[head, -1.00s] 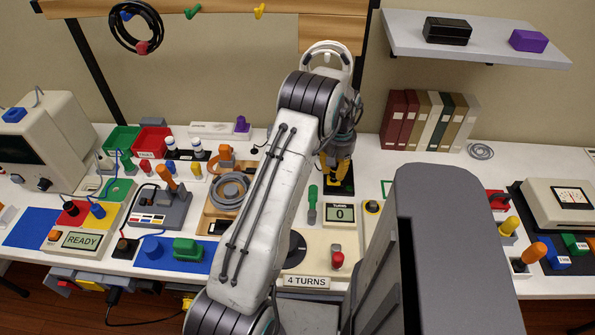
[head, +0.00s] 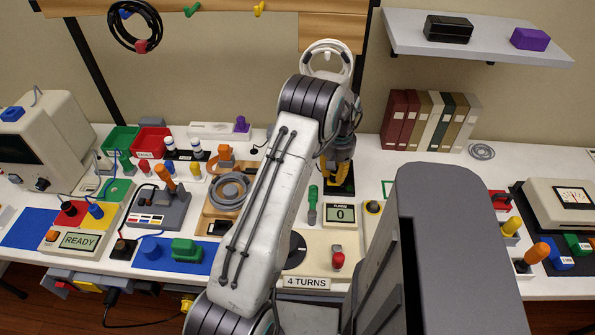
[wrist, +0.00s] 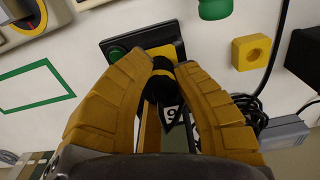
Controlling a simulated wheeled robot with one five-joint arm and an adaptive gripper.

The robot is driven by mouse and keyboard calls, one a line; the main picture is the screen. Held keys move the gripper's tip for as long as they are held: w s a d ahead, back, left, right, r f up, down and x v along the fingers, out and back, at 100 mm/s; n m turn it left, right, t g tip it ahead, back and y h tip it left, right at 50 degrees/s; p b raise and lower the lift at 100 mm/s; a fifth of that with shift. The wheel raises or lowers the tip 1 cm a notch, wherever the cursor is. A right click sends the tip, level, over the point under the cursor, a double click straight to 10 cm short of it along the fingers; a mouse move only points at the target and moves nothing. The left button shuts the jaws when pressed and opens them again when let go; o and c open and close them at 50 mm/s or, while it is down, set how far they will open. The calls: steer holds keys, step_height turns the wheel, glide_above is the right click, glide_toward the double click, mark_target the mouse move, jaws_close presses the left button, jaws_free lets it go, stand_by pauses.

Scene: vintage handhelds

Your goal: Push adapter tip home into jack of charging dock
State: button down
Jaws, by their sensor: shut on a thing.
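My gripper (wrist: 163,68) is shut on a black adapter (wrist: 160,88) with a cord and a tag, seen between the yellow fingers in the wrist view. The charging dock (wrist: 116,53) is a dark block with a green part and a yellow face, just beyond the fingertips. The adapter's front end is at the dock's yellow face; the tip and the jack are hidden, so I cannot tell how deep it sits. In the head view my gripper (head: 338,174) is over the dock (head: 343,188), partly behind my arm.
A yellow block with a round hole (wrist: 251,52) stands beside the dock in the wrist view, with a black cable (wrist: 274,55) and a grey power brick (wrist: 287,133) nearby. In the head view a turns counter (head: 340,214) stands in front of the dock.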

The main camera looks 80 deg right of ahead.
steer(key=shift+f+b, duration=0.35)
steer(key=shift+f, duration=0.15)
steer(key=c, duration=1)
jaws_free()
steer(key=shift+c, duration=0.4)
steer(key=shift+c, duration=1)
steer(key=shift+r, duration=0.2)
steer(key=shift+r+p, duration=2.2)
steer(key=shift+r, duration=1.15)
